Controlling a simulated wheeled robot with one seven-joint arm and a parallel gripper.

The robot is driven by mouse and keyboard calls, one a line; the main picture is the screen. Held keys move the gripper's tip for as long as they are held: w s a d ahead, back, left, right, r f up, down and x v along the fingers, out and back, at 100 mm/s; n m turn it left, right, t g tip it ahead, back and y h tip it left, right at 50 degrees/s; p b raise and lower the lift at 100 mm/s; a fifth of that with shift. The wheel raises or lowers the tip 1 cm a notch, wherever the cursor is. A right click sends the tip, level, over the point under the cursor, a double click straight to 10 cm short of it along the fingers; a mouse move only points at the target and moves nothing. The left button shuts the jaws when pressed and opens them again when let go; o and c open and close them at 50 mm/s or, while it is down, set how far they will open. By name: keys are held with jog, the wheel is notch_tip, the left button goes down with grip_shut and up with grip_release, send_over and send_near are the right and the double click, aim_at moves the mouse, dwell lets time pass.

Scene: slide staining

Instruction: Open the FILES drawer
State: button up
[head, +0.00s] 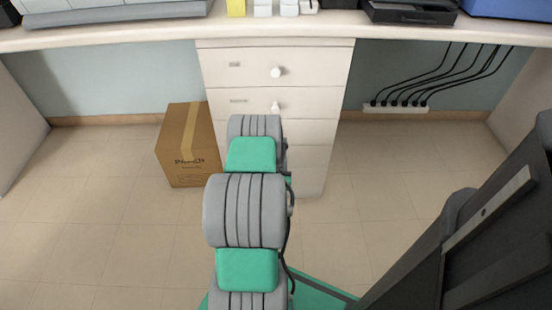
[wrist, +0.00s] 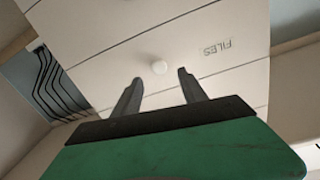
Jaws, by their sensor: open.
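The FILES drawer (wrist: 238,80) shows in the wrist view with its printed label upside down and a round white knob (wrist: 159,68). My gripper (wrist: 160,83) is open, and its two dark fingers stand on either side of the knob in that picture. I cannot tell how far the fingertips are from the drawer front. In the head view the cabinet (head: 326,120) has a stack of drawers, and the upper two knobs show. My arm hides the lower middle of the cabinet there, including the gripper. The drawer fronts in view look closed.
A cardboard box (head: 180,150) stands on the floor left of the cabinet. A power strip (head: 396,108) with several black cables is on the wall at right. The desk edge (head: 150,35) runs above. Open tiled floor (head: 90,220) lies in front.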

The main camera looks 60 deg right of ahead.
jog(key=p+x, duration=0.2)
jog(key=x, duration=0.5)
jog(key=shift+d, duration=0.25)
jog(key=shift+r, duration=0.1)
grip_shut()
dwell(1.2)
